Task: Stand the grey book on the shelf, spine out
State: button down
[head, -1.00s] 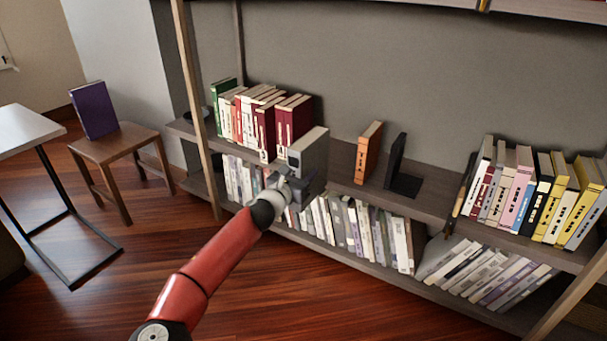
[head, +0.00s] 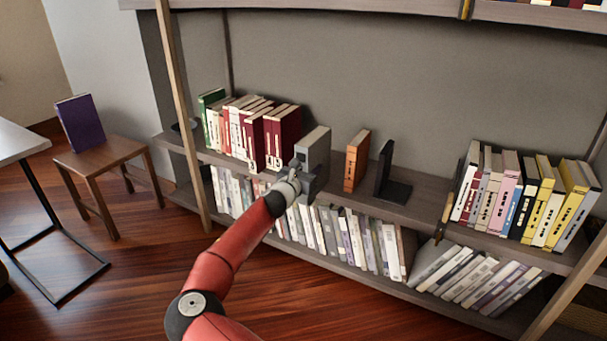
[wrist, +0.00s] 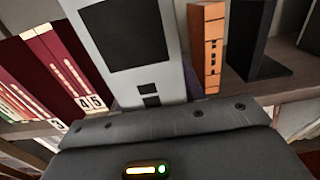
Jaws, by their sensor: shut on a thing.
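The grey book (head: 315,148) is upright in my gripper (head: 292,182), with its spine facing out toward me. It stands at the middle shelf, between the dark red books and an orange book. In the wrist view the grey book's spine (wrist: 163,85) shows a large dark panel and small dark marks, tilted slightly. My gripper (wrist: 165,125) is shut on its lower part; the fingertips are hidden. The middle shelf (head: 425,205) is brown wood. I cannot tell whether the book's bottom edge touches the shelf.
Dark red books (head: 283,135) stand left of the grey book. The orange book (head: 357,160) and a black bookend (head: 385,172) stand to its right, with bare shelf beyond. A wooden upright (head: 182,115) is at left. A purple book (head: 80,123) stands on a stool (head: 112,154).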

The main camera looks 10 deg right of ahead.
jog(key=x, duration=0.5)
jog(key=f+p+x, duration=0.1)
jog(key=x, duration=0.4)
jog(key=p+x, duration=0.1)
jog(key=x, duration=0.4)
jog(key=shift+w+d+f, duration=0.25)
jog(key=shift+w, duration=0.05)
jog(key=shift+s, duration=0.1)
dwell(0.4)
